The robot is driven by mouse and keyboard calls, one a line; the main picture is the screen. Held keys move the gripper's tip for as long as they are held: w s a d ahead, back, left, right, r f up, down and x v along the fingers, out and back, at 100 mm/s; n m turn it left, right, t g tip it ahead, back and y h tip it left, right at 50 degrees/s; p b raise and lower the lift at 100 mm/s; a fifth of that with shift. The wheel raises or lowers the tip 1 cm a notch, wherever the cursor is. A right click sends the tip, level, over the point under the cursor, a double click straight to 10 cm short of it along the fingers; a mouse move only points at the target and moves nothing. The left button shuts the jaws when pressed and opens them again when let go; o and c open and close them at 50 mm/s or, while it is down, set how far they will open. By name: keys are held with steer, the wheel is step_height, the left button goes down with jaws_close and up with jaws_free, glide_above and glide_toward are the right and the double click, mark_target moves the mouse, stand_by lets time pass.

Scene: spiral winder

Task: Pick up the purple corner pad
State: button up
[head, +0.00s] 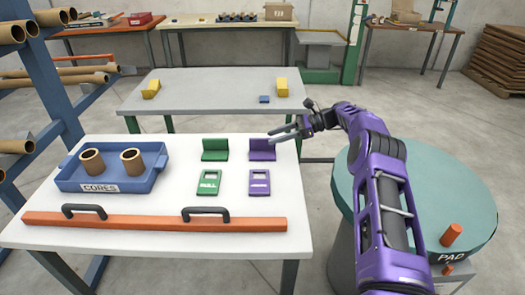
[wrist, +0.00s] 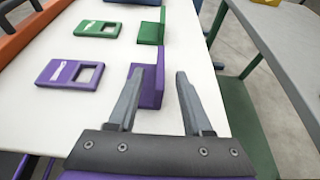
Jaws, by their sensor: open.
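The purple corner pad (head: 262,150) is L-shaped, with a flat foot and an upright wall, and stands near the white table's far right corner. It also shows in the wrist view (wrist: 152,88), where its upright wall appears between my fingers, nearer the left one. My gripper (head: 271,135) is open and empty, reaching in from the right at the pad's far side. In the wrist view my gripper (wrist: 157,75) has both fingers apart, with the left finger covering part of the pad's foot. I cannot tell how high the fingertips are above it.
A green corner pad (head: 215,150) stands to the left. A purple plate with a window (head: 260,188) and a green one (head: 208,185) lie nearer. A blue tray (head: 112,186) holds two cores. An orange bar (head: 150,222) lies along the front. A grey table (head: 210,90) stands behind.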

mark_target(254, 149)
steer(key=x, duration=0.8)
jaws_close()
